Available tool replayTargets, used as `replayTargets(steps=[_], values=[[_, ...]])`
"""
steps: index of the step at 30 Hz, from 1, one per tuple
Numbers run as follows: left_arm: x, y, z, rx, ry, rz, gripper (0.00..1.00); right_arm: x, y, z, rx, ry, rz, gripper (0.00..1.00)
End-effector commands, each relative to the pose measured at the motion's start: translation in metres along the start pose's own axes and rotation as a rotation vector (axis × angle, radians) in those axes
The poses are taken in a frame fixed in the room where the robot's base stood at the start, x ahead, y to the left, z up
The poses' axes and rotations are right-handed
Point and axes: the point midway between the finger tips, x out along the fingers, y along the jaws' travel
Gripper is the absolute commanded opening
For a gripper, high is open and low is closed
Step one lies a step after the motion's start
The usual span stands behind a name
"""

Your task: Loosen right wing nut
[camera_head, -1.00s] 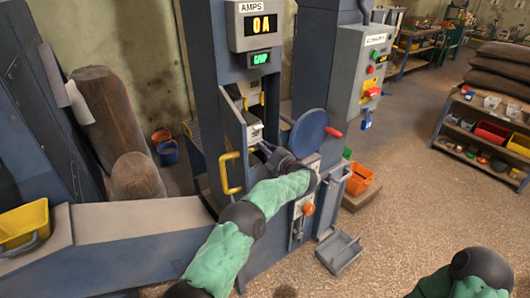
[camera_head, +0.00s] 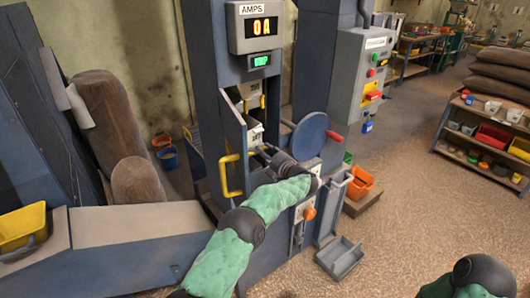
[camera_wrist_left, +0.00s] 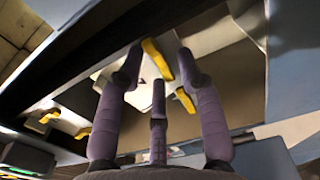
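My left gripper (camera_head: 262,150) reaches into the open front of the blue elevator housing (camera_head: 235,125). In the left wrist view its three purple fingers (camera_wrist_left: 158,75) are spread apart. A yellow wing-shaped piece (camera_wrist_left: 157,60), apparently a wing nut, shows between the two outer fingertips, in front of a pale bucket. I cannot tell whether the fingers touch it. A second yellow piece (camera_wrist_left: 185,100) shows just below, near the right finger. More yellow pieces (camera_wrist_left: 50,117) lie at the left. My right gripper is out of view; only part of that arm shows at the lower right.
The open housing door carries a yellow handle (camera_head: 231,175), left of my left gripper. A round blue cover with a red knob (camera_head: 310,135) stands close on the right. A grey control box (camera_head: 362,75) and a grey tray (camera_head: 340,257) are farther right. The display reads 0A.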

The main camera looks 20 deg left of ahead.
Motion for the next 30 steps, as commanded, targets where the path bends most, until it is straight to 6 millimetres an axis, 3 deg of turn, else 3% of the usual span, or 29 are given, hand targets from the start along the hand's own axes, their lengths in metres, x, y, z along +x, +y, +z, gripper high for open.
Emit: replayTargets(steps=[8, 13, 24, 30], values=[[0.000, 0.001, 0.000, -0.001, 0.000, 0.001, 0.41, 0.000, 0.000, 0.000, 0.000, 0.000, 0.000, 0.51], [-0.010, 0.002, 0.000, -0.001, 0.000, 0.002, 0.41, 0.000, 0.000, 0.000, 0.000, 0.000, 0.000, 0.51], [-0.080, 0.001, 0.001, 0.000, -0.003, 0.001, 0.41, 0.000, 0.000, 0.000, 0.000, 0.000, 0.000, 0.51], [-0.108, 0.001, 0.001, 0.000, -0.001, 0.001, 0.41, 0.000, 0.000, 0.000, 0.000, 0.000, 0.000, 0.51]])
